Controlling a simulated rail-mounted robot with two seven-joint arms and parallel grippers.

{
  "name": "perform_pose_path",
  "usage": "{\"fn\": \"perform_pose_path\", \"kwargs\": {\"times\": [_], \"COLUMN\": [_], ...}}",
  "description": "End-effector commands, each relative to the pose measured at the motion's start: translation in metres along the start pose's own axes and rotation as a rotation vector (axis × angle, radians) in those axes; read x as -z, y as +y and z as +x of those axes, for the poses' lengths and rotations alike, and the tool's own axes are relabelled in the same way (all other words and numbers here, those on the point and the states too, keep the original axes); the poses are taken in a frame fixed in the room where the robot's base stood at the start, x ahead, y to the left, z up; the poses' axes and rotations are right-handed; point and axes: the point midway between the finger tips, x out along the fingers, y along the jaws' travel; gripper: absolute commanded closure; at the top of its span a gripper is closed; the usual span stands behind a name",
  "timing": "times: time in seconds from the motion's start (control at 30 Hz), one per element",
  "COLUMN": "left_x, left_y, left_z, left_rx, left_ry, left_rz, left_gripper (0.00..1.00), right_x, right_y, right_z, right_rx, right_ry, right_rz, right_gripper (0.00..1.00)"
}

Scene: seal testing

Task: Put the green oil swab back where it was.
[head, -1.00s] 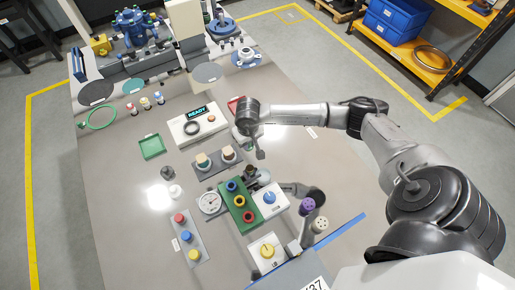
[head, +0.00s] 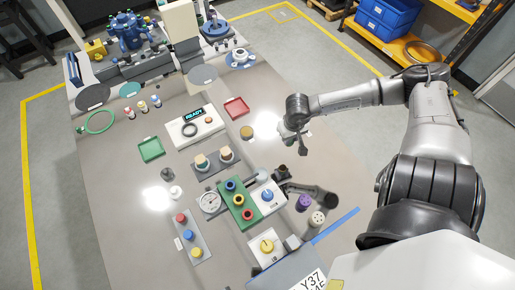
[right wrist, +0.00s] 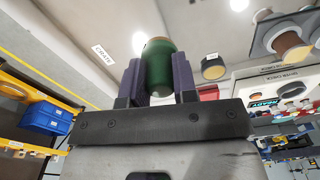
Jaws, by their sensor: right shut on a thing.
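The green oil swab shows in the right wrist view as a dark green cylinder (right wrist: 158,68). It stands between the two fingers of my right gripper (right wrist: 158,88), which are shut on it. In the head view my right gripper (head: 301,143) hangs over the right part of the table, right of a round tan-topped piece (head: 246,132). The swab cannot be made out clearly there.
A red tray (head: 236,107) and a green tray (head: 151,149) lie on the table. A grey rack (head: 213,163) holds two tan-topped pieces. A green block (head: 238,205) with coloured rings and purple (head: 304,203) and white (head: 317,218) cylinders stand nearer. Bare table lies right of the red tray.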

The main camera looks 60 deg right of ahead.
Motion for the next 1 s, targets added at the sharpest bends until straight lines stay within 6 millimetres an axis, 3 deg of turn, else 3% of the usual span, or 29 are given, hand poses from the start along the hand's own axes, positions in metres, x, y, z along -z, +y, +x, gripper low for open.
{"fn": "perform_pose_path", "kwargs": {"times": [0.27,1.0], "left_x": [-0.002,-0.009], "left_y": [-0.001,-0.002], "left_z": [0.005,0.024], "left_rx": [0.003,0.008], "left_ry": [-0.001,-0.002], "left_rz": [0.003,0.010], "left_gripper": [0.57,0.57], "right_x": [0.004,0.067], "right_y": [-0.003,-0.079], "right_z": [0.004,0.065], "right_rx": [0.005,0.004], "right_ry": [0.003,0.000], "right_rz": [0.005,0.003], "right_gripper": [0.92,0.92]}}
